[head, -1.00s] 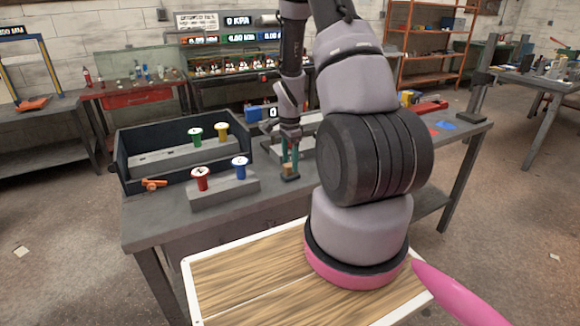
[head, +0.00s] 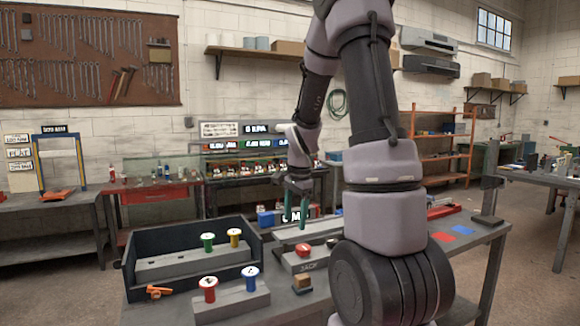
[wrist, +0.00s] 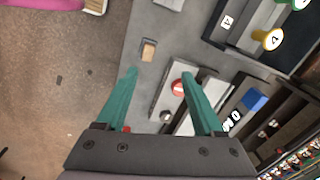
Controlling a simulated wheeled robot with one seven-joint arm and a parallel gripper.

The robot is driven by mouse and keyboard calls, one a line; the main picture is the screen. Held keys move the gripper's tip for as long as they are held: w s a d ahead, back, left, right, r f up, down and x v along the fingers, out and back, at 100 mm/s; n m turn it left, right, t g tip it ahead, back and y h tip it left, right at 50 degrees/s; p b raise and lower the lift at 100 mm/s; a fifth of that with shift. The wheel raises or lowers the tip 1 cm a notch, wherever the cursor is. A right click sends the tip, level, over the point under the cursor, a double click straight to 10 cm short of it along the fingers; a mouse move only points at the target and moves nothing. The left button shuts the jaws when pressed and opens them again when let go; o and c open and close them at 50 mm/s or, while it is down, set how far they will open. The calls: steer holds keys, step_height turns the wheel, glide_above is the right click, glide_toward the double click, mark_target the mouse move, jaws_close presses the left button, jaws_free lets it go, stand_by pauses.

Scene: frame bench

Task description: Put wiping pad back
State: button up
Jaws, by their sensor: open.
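What looks like the wiping pad, a small tan block (head: 302,280), rests on a dark base on the grey bench (head: 150,312). The tan block also shows in the wrist view (wrist: 148,50), beyond my fingertips. My gripper (head: 299,198) has green fingers and is raised well above the bench. In the wrist view my gripper (wrist: 159,74) is open, with nothing held between the fingers. The pad stands apart from both fingers.
A grey box with a red button (head: 303,250) stands behind the pad. A dark open tray (head: 190,272) with green and yellow knobs is at left. Red and blue knobs stand on a grey block (head: 233,301). Red and blue patches lie on the right.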

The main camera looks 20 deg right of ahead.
steer(key=s+a+r+n+t+y, duration=0.1)
steer(key=s+a+r+n+t, duration=0.1)
steer(key=s+a+r+n, duration=0.3)
steer(key=s+a+r+n+t, duration=0.3)
steer(key=s+a+r+n, duration=0.2)
steer(key=s+r, duration=0.8)
step_height(320, 180, up, 2)
steer(key=shift+s+r+n+t+y, duration=0.15)
steer(key=shift+r+n+t+y, duration=0.15)
steer(key=shift+n+y, duration=0.1)
